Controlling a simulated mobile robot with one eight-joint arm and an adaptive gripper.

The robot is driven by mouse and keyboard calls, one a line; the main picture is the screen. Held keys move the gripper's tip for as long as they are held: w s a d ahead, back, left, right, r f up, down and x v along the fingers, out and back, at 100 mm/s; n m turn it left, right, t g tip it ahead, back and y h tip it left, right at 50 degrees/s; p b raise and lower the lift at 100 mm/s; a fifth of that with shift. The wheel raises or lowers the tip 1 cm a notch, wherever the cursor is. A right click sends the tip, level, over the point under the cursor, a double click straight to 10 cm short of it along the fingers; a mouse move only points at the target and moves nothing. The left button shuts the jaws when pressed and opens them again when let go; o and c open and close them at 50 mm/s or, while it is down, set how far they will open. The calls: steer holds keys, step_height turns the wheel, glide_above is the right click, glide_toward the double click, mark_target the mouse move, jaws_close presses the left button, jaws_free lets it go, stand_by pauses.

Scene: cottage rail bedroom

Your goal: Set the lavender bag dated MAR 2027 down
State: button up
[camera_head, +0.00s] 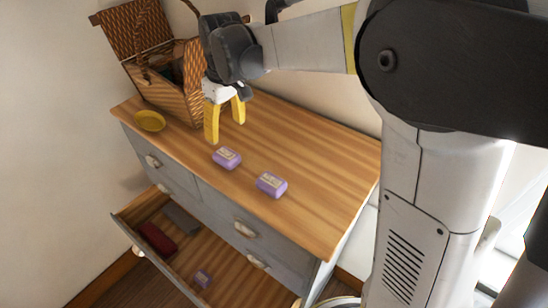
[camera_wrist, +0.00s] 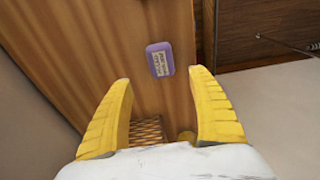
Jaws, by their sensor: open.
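Two lavender bags lie on the wooden dresser top (camera_head: 313,168), one nearer the middle (camera_head: 227,158) and one further right (camera_head: 272,184). Each top bag has a pale label, too small to read, so I cannot tell which is dated MAR 2027. My gripper (camera_head: 226,131) has its yellow fingers apart and pointing down over the dresser, close to the middle bag, with nothing between them. In the wrist view one lavender bag (camera_wrist: 160,59) lies just beyond the open fingertips (camera_wrist: 161,80), apart from them.
An open wicker basket (camera_head: 170,98) stands at the dresser's back left, beside my gripper. A yellow dish (camera_head: 149,121) sits at the left end. The open lower drawer (camera_head: 150,284) juts out in front, holding a dark red item (camera_head: 158,240) and a grey item (camera_head: 181,219).

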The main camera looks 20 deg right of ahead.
steer(key=s+d+r+m+t, duration=0.2)
steer(key=s+d, duration=0.1)
steer(key=s, duration=0.3)
steer(key=s+d+r+m+t, duration=0.1)
steer(key=s+d+r, duration=0.25)
steer(key=s, duration=0.25)
steer(key=s+d+f+m+t, duration=0.1)
steer(key=s+d+f, duration=0.1)
steer(key=s, duration=0.3)
steer(key=s+d+f+m+t, duration=0.2)
steer(key=s, duration=0.3)
steer(key=shift+s+d+m+h, duration=0.2)
steer(key=shift+d+m+h, duration=0.1)
steer(key=shift+h, duration=0.1)
